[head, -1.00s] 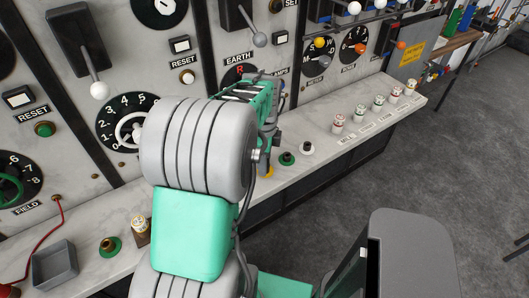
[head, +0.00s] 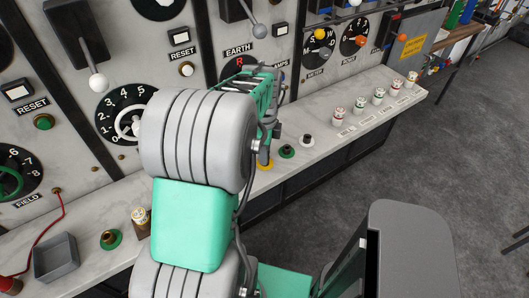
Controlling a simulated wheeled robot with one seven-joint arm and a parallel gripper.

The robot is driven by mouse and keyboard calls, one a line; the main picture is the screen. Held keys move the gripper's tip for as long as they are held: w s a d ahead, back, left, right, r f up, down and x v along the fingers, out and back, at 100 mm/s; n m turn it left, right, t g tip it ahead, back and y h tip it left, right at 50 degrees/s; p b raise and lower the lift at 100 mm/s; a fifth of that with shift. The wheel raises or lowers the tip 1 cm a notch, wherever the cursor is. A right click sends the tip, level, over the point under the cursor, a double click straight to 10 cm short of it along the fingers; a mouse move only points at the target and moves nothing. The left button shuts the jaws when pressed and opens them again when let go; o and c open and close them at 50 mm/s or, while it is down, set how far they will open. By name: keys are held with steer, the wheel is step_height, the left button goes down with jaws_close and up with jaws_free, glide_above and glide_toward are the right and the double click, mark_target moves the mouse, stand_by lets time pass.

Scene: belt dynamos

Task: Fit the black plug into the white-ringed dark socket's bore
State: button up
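The white-ringed dark socket (head: 307,141) stands on the marble ledge, just right of my arm. My gripper (head: 266,145) is mostly hidden behind my own arm, at the ledge near the yellow-ringed socket (head: 265,165). Its fingertips are too small and covered to tell if they are open or shut. I cannot make out the black plug; it may be hidden behind my arm. The white-ringed socket is apart from my gripper and its top is uncovered.
A green-ringed dark socket (head: 287,152) sits between the yellow and white ones. Several labelled pegs (head: 360,104) stand farther right on the ledge. A grey tray (head: 55,258) and another green-ringed socket (head: 110,238) are at left. The switch panel rises behind.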

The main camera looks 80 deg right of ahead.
steer(key=o, duration=0.5)
